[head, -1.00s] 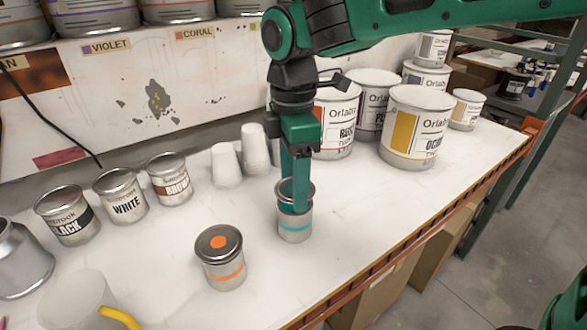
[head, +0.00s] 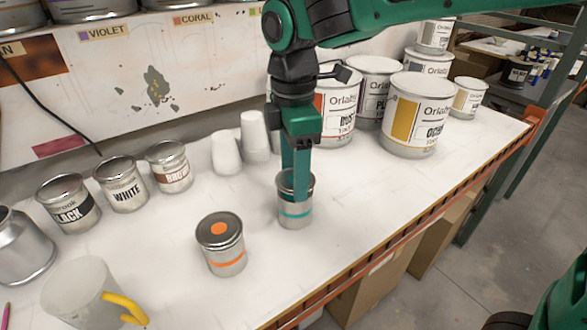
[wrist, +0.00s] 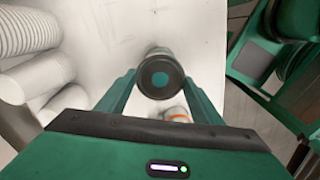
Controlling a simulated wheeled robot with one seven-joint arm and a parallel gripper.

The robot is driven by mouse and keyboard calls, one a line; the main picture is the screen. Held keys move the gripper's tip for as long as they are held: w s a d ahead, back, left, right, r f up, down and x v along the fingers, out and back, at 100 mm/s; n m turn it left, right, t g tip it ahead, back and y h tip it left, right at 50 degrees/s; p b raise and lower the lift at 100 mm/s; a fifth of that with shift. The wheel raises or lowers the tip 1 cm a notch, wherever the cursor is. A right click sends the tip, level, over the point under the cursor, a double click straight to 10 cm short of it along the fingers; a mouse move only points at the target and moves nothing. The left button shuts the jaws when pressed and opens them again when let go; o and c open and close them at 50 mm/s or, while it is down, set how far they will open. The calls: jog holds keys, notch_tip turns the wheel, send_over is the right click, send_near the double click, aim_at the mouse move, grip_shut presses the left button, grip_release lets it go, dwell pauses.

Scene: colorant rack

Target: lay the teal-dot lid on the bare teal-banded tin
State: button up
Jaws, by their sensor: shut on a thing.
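The bare teal-banded tin (head: 296,218) stands upright on the bench in the head view. My gripper (head: 297,190) points straight down over it, with its fingers at the tin's top. In the wrist view the dark round lid with the teal dot (wrist: 160,78) lies between the two fingers, and my gripper is shut on it. The lid covers most of the tin below it. The fingers hide part of the rim in the head view, so I cannot tell whether the lid is seated or just above it.
An orange-dot tin (head: 220,243) stands at front left. BLACK (head: 68,203), WHITE (head: 121,185) and BROWN (head: 168,167) tins line the left. White cups (head: 254,137) and large paint cans (head: 418,115) stand behind. Bench right of the tin is clear.

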jog(key=shift+f, duration=0.65)
dwell(0.3)
jog(key=o, duration=1.1)
